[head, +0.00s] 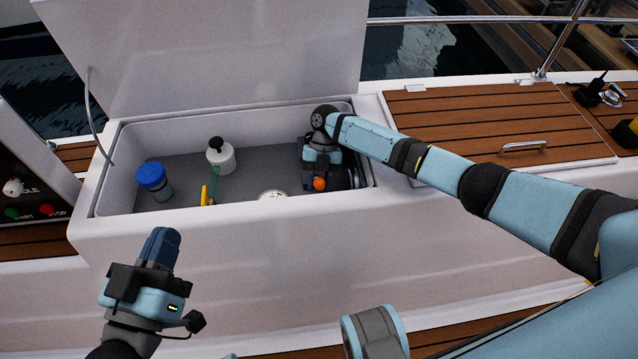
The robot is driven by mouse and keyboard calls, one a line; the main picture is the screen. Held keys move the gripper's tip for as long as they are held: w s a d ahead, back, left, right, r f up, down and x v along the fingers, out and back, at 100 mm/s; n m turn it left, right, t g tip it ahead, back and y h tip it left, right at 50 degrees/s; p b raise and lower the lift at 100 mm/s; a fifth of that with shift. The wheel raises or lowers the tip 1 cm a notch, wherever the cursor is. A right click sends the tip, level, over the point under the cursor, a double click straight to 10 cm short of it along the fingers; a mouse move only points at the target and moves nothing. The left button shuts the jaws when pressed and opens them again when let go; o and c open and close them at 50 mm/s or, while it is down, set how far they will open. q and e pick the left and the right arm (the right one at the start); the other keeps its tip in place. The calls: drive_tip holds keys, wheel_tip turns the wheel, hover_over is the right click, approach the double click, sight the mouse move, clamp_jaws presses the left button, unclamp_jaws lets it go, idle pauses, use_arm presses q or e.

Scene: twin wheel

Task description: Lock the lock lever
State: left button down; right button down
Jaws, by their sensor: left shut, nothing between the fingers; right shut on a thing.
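An orange ball knob (319,184), which looks like the end of the lock lever, shows at the right end of the open locker. My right gripper (318,177) reaches down into the locker and is shut at this knob. Its fingers and wrist hide the lever's shaft and base, so I cannot tell the lever's angle. My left gripper (162,242) is shut and empty, pointing up in front of the locker at the lower left, away from everything.
The white locker (235,215) has its lid (200,50) raised. Inside are a blue-capped jar (153,180), a white bottle (221,156), a yellow item (207,193) and a white round thing (272,195). A control panel (25,190) stands at left; a slatted hatch (490,120) lies at right.

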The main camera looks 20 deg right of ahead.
use_arm(q)
drive_tip(key=shift+r, duration=0.1)
use_arm(e)
drive_tip(key=c, duration=0.8)
unclamp_jaws()
drive_tip(key=shift+c, duration=0.2)
use_arm(q)
drive_tip(key=shift+s+a+r+t+p, duration=0.1)
drive_tip(key=shift+a+r+t+p, duration=0.15)
drive_tip(key=shift+r+p, duration=0.35)
drive_tip(key=shift+s+a+r+t+p, duration=0.1)
drive_tip(key=shift+r+t+p, duration=0.25)
drive_tip(key=shift+p, duration=0.35)
use_arm(e)
drive_tip(key=v, duration=1.2)
